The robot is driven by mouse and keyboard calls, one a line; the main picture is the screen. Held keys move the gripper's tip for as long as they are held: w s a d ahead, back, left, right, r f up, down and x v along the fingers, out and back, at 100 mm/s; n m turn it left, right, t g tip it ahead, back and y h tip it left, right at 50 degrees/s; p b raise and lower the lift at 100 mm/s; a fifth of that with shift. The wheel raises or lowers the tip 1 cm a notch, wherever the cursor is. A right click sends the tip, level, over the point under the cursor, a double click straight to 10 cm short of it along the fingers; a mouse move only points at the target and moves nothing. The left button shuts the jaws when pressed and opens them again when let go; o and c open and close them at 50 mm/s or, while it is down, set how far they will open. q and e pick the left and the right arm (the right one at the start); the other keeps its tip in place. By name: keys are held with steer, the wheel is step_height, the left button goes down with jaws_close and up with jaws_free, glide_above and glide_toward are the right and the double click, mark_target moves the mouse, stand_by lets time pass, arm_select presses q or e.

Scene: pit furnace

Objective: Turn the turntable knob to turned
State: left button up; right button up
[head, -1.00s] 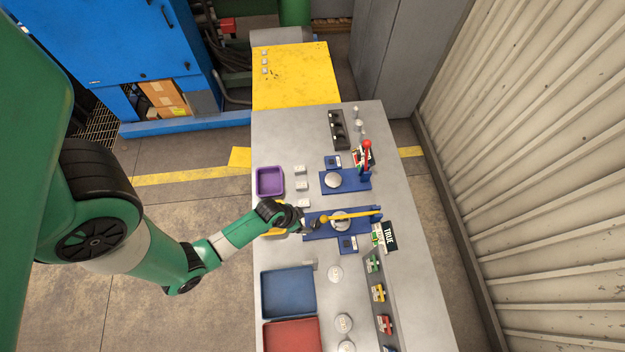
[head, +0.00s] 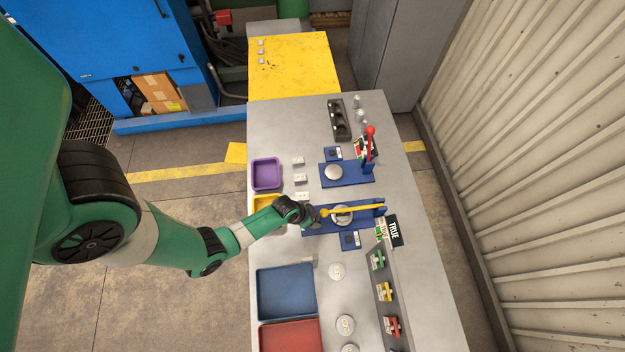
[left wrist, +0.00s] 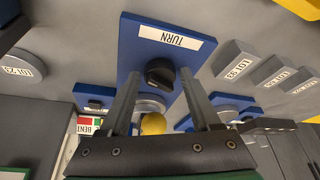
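The turntable knob (left wrist: 159,72) is a small dark round knob on a blue plate with a TURN label (left wrist: 174,40). In the head view the blue plate (head: 362,221) carries a grey disc (head: 341,221) and a yellow lever with a ball end (head: 325,212). My left gripper (head: 311,214) is over the plate's left end and hides the knob there. In the left wrist view the gripper (left wrist: 160,76) is open, one finger on each side of the knob. Small gaps show; I cannot tell whether its fingertips reach down beside it. My right gripper is not in view.
The yellow ball (left wrist: 153,123) is close, between my fingers in the wrist view. Purple (head: 266,188), blue (head: 286,316) and red (head: 290,340) trays line the table's left edge. A red-knobbed lever (head: 370,140) stands on another blue base. Several small grey blocks sit nearby.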

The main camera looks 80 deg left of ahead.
arm_select(q)
jaws_close()
steer(key=shift+m+h, duration=0.3)
steer(key=shift+m, duration=0.4)
steer(key=shift+o, duration=1.6)
jaws_free()
steer(key=p+v, duration=0.8)
steer(key=v, duration=0.3)
steer(key=shift+s+r, duration=0.2)
steer(key=shift+s, duration=0.1)
steer(key=shift+a, duration=0.1)
